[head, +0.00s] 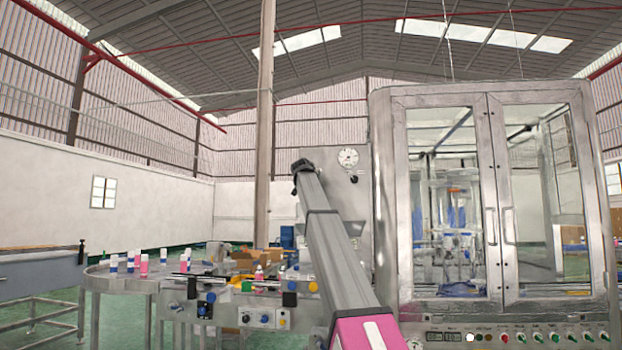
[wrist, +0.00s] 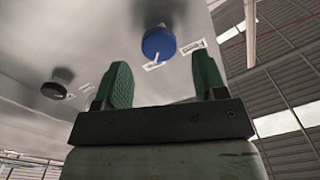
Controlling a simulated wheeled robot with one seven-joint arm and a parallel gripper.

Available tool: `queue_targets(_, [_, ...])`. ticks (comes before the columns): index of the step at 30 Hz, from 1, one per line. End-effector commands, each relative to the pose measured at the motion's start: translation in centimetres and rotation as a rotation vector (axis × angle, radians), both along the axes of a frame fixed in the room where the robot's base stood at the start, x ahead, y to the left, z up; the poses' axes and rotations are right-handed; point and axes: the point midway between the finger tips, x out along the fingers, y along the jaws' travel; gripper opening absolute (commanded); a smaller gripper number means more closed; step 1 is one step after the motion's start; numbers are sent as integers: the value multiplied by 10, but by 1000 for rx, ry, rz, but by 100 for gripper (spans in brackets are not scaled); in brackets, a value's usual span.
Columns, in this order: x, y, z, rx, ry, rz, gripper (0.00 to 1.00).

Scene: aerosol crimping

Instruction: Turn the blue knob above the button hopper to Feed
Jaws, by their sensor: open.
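The blue knob (wrist: 158,43) sits on a grey metal panel (wrist: 105,30) in the wrist view. Two small white labels lie beside it, one to its right and one just below; I cannot read them. My gripper (wrist: 163,72) is open, with two green fingers apart and nothing between them. The knob appears beyond the fingertips, roughly in line with the gap, and no contact shows. In the head view, my arm reaches up to the grey panel, and I cannot make out the blue knob there.
A black knob (wrist: 58,83) with its own labels is on the same panel, left of the blue one. In the head view, a round gauge (head: 348,157) is on the panel, a glazed machine cabinet (head: 383,225) stands right, and a round table (head: 110,282) with several containers left.

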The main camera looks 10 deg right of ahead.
Motion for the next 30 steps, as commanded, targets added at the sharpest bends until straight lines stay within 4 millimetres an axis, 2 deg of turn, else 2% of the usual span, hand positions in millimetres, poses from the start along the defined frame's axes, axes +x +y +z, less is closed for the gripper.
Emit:
queue_targets(1, [12,-3,1,0,0,-1,65])
queue_targets(6, [30,-10,0,0,0,0,65])
queue_targets(16, [33,-11,0,1,0,0,65])
queue_targets(18, [33,-11,0,0,0,0,42])
queue_targets(21, [33,-11,0,0,0,0,15])
queue_targets(30, [33,-11,0,-20,6,0,16])
